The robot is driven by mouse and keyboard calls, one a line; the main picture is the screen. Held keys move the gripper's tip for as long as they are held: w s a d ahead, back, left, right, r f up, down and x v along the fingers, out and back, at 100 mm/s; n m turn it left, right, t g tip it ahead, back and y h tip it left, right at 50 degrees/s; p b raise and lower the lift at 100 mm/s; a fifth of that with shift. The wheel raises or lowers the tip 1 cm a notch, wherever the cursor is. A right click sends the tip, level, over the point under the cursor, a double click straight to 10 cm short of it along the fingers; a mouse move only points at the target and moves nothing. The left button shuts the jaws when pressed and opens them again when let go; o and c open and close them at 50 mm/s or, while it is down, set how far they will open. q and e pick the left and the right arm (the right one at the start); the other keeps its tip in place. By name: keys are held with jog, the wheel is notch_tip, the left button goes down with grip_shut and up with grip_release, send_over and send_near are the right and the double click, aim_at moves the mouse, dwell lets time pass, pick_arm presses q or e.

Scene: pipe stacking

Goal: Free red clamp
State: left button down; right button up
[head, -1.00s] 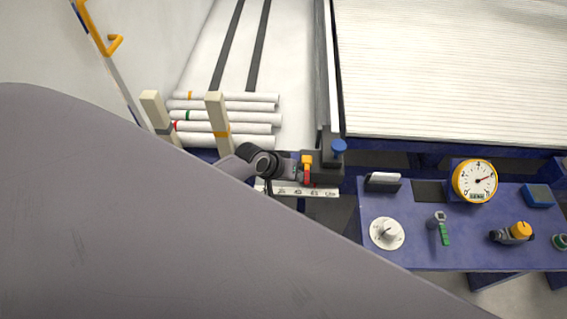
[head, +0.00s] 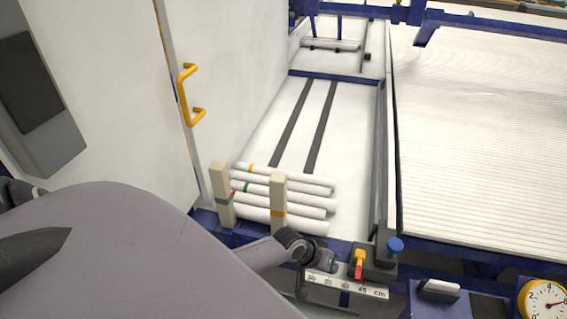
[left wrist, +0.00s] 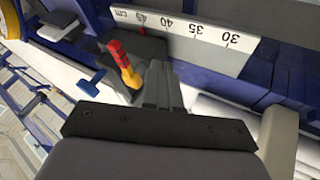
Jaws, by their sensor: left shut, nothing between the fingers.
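The red clamp is a small lever with a red and a yellow part (head: 359,266) on a dark block (head: 374,258) beside the scale's 45 cm end. It also shows in the left wrist view, with its red end (left wrist: 118,53) pointing away from the yellow part. My left gripper (head: 333,262) is shut and empty, just left of the lever in the head view. In the left wrist view its closed fingers (left wrist: 159,72) are beside the lever, with a small gap apparent. Whether they touch the block behind cannot be told. My right gripper is not in view.
A white ruler (head: 347,285) runs along the front edge. Several white pipes (head: 305,200) lie behind two beige posts (head: 278,203). A blue knob (head: 395,245) stands right of the clamp. A gauge (head: 542,302) is at the lower right.

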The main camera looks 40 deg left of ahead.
pick_arm(q)
jog(key=d+p+v, duration=0.1)
jog(key=p+v, duration=0.4)
jog(key=v, duration=1.4)
jog(key=shift+s+r, duration=0.25)
jog(key=shift+s, duration=0.1)
dwell(0.3)
